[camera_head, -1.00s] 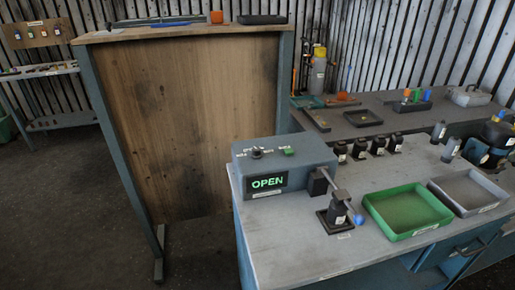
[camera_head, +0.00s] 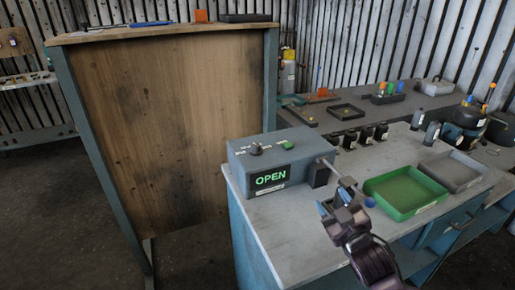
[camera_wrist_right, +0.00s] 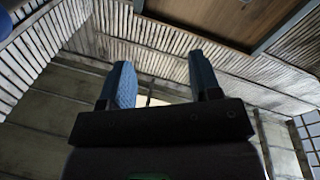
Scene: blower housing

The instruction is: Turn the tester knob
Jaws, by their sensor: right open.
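The tester (camera_head: 268,165) is a blue-grey box on the left end of the workbench, with a lit green "OPEN" display (camera_head: 270,178). The small dark tester knob (camera_head: 256,149) stands on its top, left of a green button (camera_head: 287,145). My right gripper (camera_head: 336,203) is right of and in front of the tester, apart from the knob. In the right wrist view its two blue fingers (camera_wrist_right: 163,82) are spread with nothing between them. My left gripper is not in view.
A lever rod (camera_head: 330,168) sticks out from the tester's right side, close to my gripper. A green tray (camera_head: 405,207) and a grey tray (camera_head: 462,185) lie to the right. Several black parts (camera_head: 365,134) stand behind. A tall wooden panel (camera_head: 160,130) is at left.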

